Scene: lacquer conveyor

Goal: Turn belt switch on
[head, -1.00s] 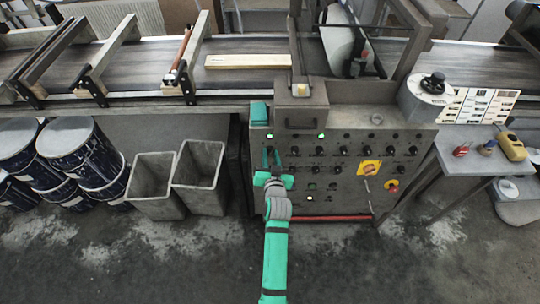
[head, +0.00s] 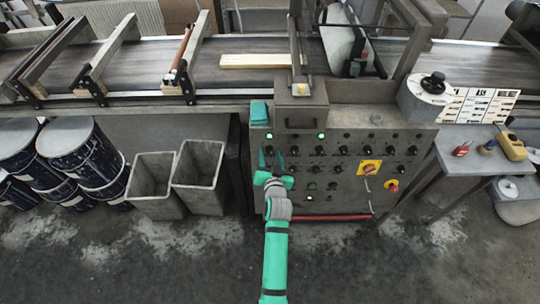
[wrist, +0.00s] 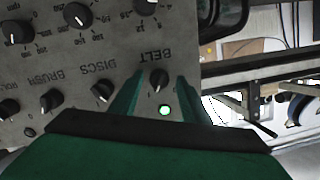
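The belt switch (wrist: 159,79) is a round black knob with a white pointer mark, under the label BELT, which appears upside down in the wrist view. Its mark points down toward a lit green lamp (wrist: 165,110). My gripper (wrist: 160,84) is open, with one green finger on each side of the knob and gaps visible between. In the head view my gripper (head: 271,155) is at the upper left of the grey control panel (head: 345,205), its fingers spread. The belt knob is too small to make out clearly there.
A pale wooden board (head: 260,61) lies on the dark conveyor belt (head: 230,45). Other knobs, including DISCS (wrist: 102,91) and BRUSH (wrist: 50,100), sit beside the belt knob. Grey bins (head: 198,178) stand left of the panel; a side table (head: 470,157) stands right.

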